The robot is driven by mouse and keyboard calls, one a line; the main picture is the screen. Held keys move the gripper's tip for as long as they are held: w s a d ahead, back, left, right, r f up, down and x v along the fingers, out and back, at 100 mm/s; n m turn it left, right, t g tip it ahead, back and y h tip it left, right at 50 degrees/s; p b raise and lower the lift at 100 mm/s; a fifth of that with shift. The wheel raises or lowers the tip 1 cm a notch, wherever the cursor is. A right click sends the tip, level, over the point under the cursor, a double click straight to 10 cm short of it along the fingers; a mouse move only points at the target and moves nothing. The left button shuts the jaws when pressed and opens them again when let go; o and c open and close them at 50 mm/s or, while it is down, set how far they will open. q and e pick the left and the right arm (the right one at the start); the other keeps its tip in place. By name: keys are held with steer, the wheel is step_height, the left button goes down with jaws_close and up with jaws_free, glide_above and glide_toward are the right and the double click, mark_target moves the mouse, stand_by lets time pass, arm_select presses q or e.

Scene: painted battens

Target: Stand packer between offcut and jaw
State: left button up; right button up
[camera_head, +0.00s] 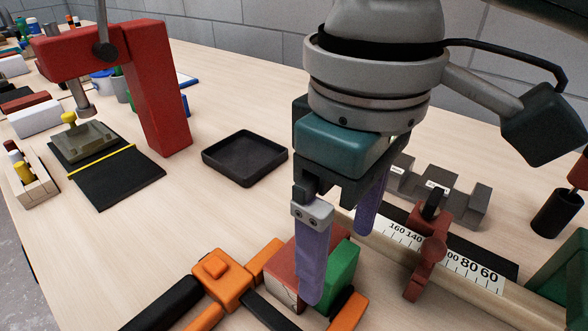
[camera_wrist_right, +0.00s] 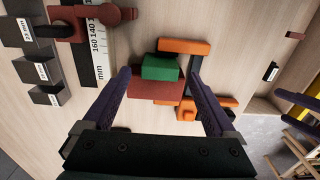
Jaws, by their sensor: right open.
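A green block (camera_head: 345,264), which looks like the packer, stands beside a red-brown block (camera_head: 283,267), which looks like the offcut. Both lie between the two bars of an orange clamp (camera_head: 223,280). In the right wrist view the green block (camera_wrist_right: 162,68) sits between the red-brown block (camera_wrist_right: 150,88) and one orange jaw (camera_wrist_right: 185,47). Any small gaps there are hard to judge. My right gripper (camera_head: 338,266) is open, its purple fingers pointing down on either side of the green block without visibly gripping it. One finger partly hides the blocks.
A measuring rail (camera_head: 463,272) with a red-brown stop (camera_head: 428,252) lies to the right, with grey stepped blocks (camera_head: 440,196) behind it. An empty black tray (camera_head: 245,157) and a red press (camera_head: 155,90) stand further left. The table between tray and clamp is clear.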

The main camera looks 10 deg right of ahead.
mark_target(338, 260)
step_height(338, 260, up, 8)
steer(key=p, duration=0.1)
stand_by(0.6)
